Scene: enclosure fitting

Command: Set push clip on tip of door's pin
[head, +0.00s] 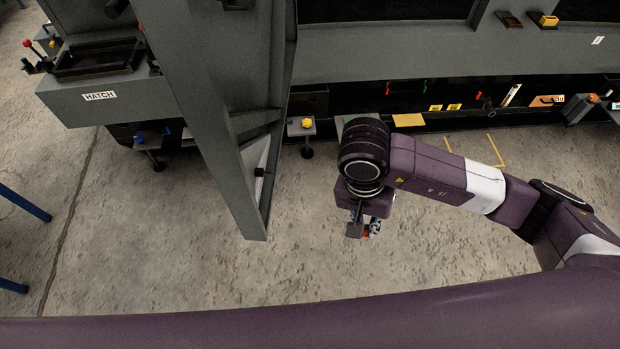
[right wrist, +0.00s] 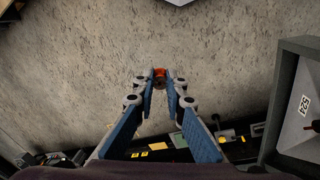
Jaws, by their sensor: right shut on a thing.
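My right gripper (head: 358,228) hangs over the floor, right of the open grey door (head: 205,90) in the head view. In the right wrist view its fingertips (right wrist: 160,84) are closed on a small orange-red piece, which looks like the push clip (right wrist: 159,73). A bit of orange also shows at the gripper in the head view (head: 366,234). A short dark peg, likely the door's pin (head: 264,172), sticks out low on the door, left of the gripper and apart from it. The clip's far side is hidden. My left gripper is not in view.
A small stand with a yellow knob (head: 306,124) is between door and arm. A shelf with small parts runs along the back right. Blue legs (head: 25,203) show far left. The floor around the gripper is clear.

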